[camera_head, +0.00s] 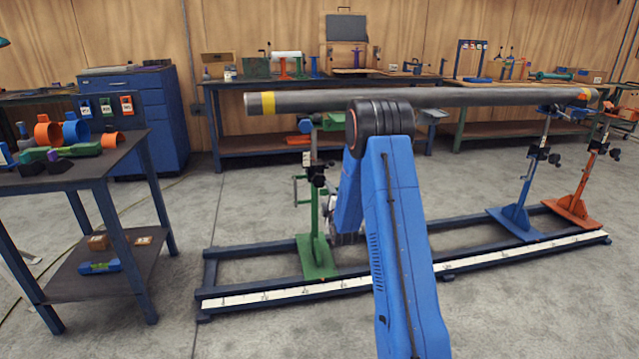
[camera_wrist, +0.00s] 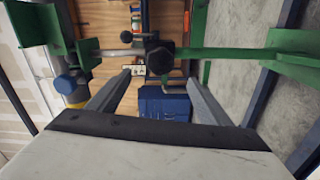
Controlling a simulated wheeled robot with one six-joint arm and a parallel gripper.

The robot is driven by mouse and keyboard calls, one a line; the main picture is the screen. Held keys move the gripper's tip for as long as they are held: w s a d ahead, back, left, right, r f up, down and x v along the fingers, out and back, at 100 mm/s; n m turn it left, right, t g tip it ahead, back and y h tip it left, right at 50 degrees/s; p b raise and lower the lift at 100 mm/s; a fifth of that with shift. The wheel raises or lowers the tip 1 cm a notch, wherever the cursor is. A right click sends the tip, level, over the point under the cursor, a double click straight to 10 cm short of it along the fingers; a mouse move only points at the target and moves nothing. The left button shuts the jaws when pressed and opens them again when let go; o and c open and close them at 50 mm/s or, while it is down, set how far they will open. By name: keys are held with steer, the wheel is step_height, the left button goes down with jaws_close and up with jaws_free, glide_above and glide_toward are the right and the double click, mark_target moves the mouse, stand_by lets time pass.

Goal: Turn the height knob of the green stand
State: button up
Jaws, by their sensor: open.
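The green stand (camera_head: 317,258) stands on the floor rail under the left end of the long pipe (camera_head: 420,97). Its dark knob (camera_head: 318,180) is on the upright, below the pipe. In the wrist view the black knob (camera_wrist: 159,60) is just beyond the fingertips and roughly centred between them. The green upright (camera_wrist: 225,53) runs sideways in that view. My gripper (camera_wrist: 158,79) is open and empty, with its fingers on either side of the line to the knob. I see no contact. My blue arm hides much of the gripper in the head view.
A blue stand (camera_head: 516,218) and an orange stand (camera_head: 574,205) are farther right on the rail (camera_head: 460,263). A workbench (camera_head: 75,175) with orange rings is at the left. Bare floor lies between that bench and the rail.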

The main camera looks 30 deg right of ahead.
mark_target(320, 182)
steer(key=w+d+m, duration=0.1)
steer(key=w+m, duration=0.4)
steer(key=m, duration=0.1)
steer(key=w+d+m, duration=0.1)
steer(key=w+m, duration=0.4)
steer(key=w+d+m, duration=0.2)
steer(key=w+m, duration=0.3)
steer(key=m, duration=0.1)
steer(key=shift+w+m, duration=0.1)
steer(key=shift+m, duration=0.2)
stand_by(0.4)
steer(key=shift+c, duration=0.2)
steer(key=c, duration=1)
